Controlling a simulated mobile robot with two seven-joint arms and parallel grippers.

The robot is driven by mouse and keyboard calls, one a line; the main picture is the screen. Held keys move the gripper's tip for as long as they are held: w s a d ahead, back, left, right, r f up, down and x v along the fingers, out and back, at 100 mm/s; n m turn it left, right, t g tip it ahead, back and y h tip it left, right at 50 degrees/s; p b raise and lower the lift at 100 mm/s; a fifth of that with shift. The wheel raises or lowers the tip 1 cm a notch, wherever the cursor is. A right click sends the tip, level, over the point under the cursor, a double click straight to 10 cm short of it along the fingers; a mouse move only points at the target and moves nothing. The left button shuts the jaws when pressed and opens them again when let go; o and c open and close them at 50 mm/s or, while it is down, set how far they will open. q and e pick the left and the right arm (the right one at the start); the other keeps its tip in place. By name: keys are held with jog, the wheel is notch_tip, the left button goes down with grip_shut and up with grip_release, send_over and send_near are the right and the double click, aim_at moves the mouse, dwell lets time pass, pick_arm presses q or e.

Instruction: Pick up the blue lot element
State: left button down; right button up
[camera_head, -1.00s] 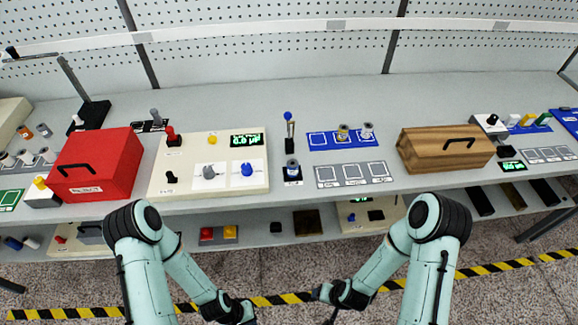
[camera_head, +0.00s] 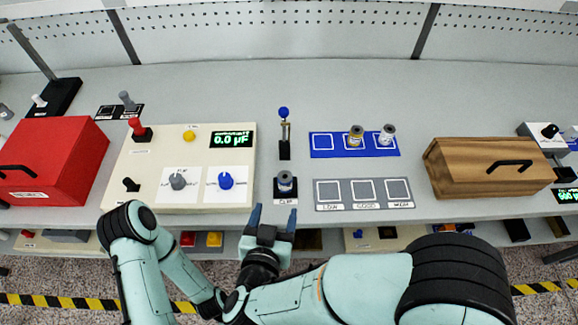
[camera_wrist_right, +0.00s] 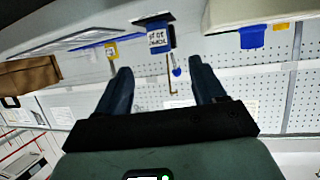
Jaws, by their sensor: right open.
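A small grey cylindrical element with a bluish band (camera_head: 285,182) stands in the black clip stand (camera_head: 287,197) at the front middle of the bench. A gold-banded element (camera_head: 355,136) and a silver-white one (camera_head: 387,135) stand on the blue tray (camera_head: 322,152); its left square is empty. I cannot tell for certain which is the blue lot one. My right gripper (camera_head: 272,216) is open and empty at the bench's front edge, just below the clip stand. In the right wrist view its fingers (camera_wrist_right: 160,70) point towards the labelled stand (camera_wrist_right: 157,38). My left gripper is out of sight.
A blue-knobbed lever (camera_head: 284,130) stands behind the clip stand. A cream meter panel (camera_head: 140,180) is to its left and a grey three-square tray (camera_head: 330,206) to its right. A wooden box (camera_head: 485,180) and a red box (camera_head: 55,150) stand further out.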

aim_at(284, 185)
jog(key=x, duration=0.7)
jog(key=shift+w+d+r, duration=0.1)
jog(key=shift+w+r, duration=0.1)
jog(key=shift+f+b+x, duration=0.2)
jog(key=shift+b+x, duration=0.15)
jog(key=shift+x, duration=2.35)
jog(key=shift+s, duration=0.15)
jog(key=c, duration=1.1)
jog(key=shift+c, duration=0.2)
jog(key=shift+r, duration=0.15)
